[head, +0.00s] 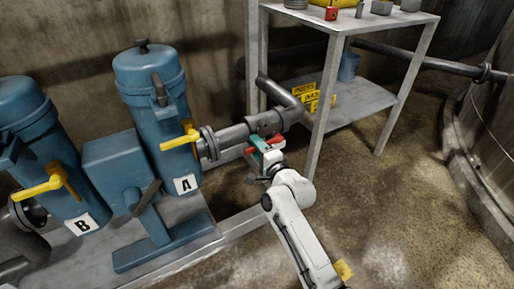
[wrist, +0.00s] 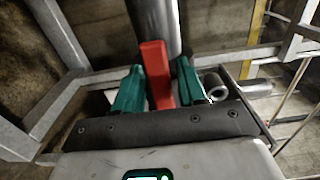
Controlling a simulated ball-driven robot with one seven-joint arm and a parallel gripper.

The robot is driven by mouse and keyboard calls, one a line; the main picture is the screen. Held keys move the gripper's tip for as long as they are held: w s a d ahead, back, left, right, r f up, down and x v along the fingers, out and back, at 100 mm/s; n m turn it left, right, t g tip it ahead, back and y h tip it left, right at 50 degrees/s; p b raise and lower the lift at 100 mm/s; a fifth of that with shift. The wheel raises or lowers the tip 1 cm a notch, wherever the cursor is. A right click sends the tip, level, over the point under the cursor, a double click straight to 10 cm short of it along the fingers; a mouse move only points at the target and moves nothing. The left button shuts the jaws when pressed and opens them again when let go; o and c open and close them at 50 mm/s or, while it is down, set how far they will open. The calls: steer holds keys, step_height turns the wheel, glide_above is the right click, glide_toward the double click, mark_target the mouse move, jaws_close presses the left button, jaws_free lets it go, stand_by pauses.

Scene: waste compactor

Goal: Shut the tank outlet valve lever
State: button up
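The red valve lever (head: 277,138) shows in the head view just below the grey valve body (head: 265,122) on the outlet pipe, partly hidden by my gripper (head: 264,149). In the wrist view the red lever (wrist: 156,74) stands between the two teal fingers of my gripper (wrist: 159,82). The fingers are apart, one on each side of the lever. A narrow gap shows between the lever and the right finger. On the left the finger overlaps the lever's edge in the picture, and I cannot tell whether they touch.
Blue tanks A (head: 155,110) and B (head: 45,150), with yellow levers (head: 180,139), stand at the left. A metal shelf (head: 352,100) with yellow signs (head: 310,97) is close behind my gripper. A large round tank (head: 490,150) is at the right. Open floor lies between.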

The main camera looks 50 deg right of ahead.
jaws_close()
stand_by(0.3)
step_height(320, 180, up, 2)
steer(key=m+p, duration=0.2)
steer(key=p, duration=0.2)
steer(key=m+p, duration=0.1)
steer(key=r+m+p, duration=0.1)
steer(key=shift+s+d+r+m+p, duration=0.1)
steer(key=shift+d+m+p, duration=0.2)
steer(key=shift+o, duration=1)
jaws_free()
